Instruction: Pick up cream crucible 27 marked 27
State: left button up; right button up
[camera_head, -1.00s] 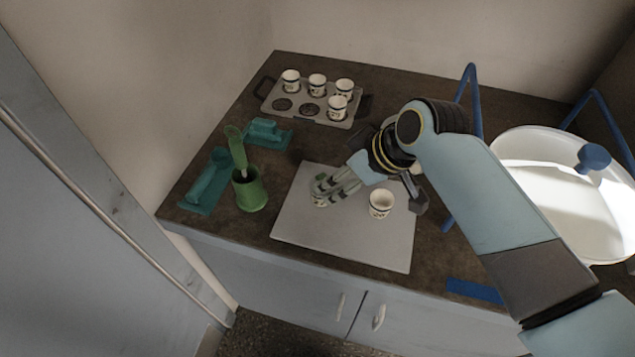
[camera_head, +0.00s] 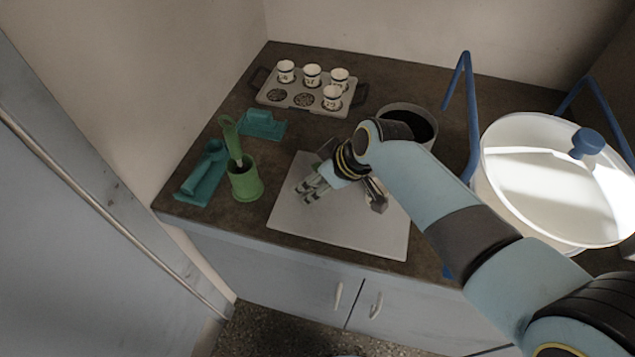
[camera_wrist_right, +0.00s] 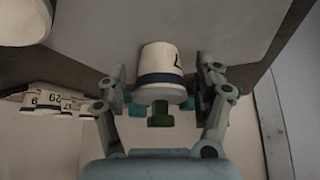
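A cream crucible (camera_wrist_right: 159,72) with a dark blue band shows in the right wrist view between the fingers of my right gripper (camera_wrist_right: 165,85). Part of a number, a 7, shows at its right side. The fingers stand on either side with a small gap seeming to show, so they look open around it. In the head view my right gripper (camera_head: 308,190) is low over the left part of the pale board (camera_head: 345,230); I cannot make out the crucible there. Another pale rounded thing (camera_wrist_right: 24,20), likely a second crucible, is cut off at the wrist view's corner. My left gripper is not in view.
A grey rack (camera_head: 318,108) holds several crucibles (camera_head: 286,71) at the back. A green cup (camera_head: 246,184) with a brush and teal holders (camera_head: 204,176) stand left of the board. A dark-filled pot (camera_head: 412,113) and a large white lidded vessel (camera_head: 520,200) are right.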

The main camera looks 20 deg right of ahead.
jog(key=c, duration=1.2)
jog(key=shift+r, duration=0.1)
